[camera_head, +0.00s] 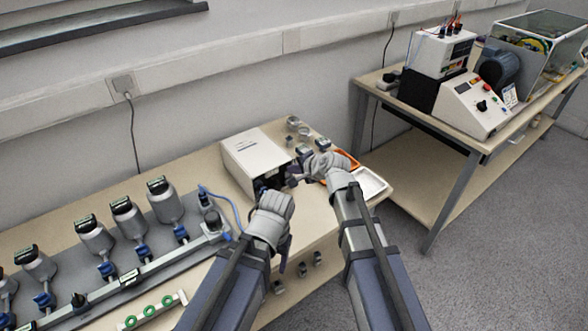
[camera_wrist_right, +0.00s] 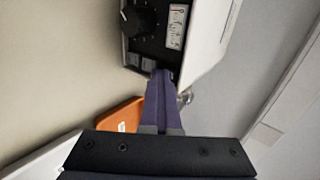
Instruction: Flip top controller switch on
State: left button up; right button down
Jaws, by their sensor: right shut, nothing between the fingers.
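The controller is a white box (camera_head: 256,156) with a black front panel, standing on the near bench. In the right wrist view the controller (camera_wrist_right: 207,42) shows a black knob (camera_wrist_right: 138,20), a white meter (camera_wrist_right: 177,26) and small dark switches (camera_wrist_right: 133,59) along the panel's edge. My right gripper (camera_head: 294,181) is in front of that panel. In the right wrist view its shut fingers (camera_wrist_right: 161,76) reach the switch edge and partly cover it; I cannot tell whether they touch. My left gripper (camera_head: 284,262) hangs near the bench's front edge; its jaws are not clear.
An orange tray (camera_head: 345,160) and a white tray (camera_head: 370,183) lie right of the controller, with small metal parts behind. A rail with several metal canisters (camera_head: 128,218) fills the left of the bench. A second table (camera_head: 437,123) with instruments stands at the right.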

pick_arm(q)
jog(key=shift+s+f, duration=0.1)
jog(key=shift+s, duration=0.1)
dwell(0.5)
jog(key=shift+w+a+r+p, duration=0.1)
jog(key=shift+w+r+p, duration=0.15)
jog(key=shift+r+p, duration=0.6)
jog(key=shift+f, duration=0.1)
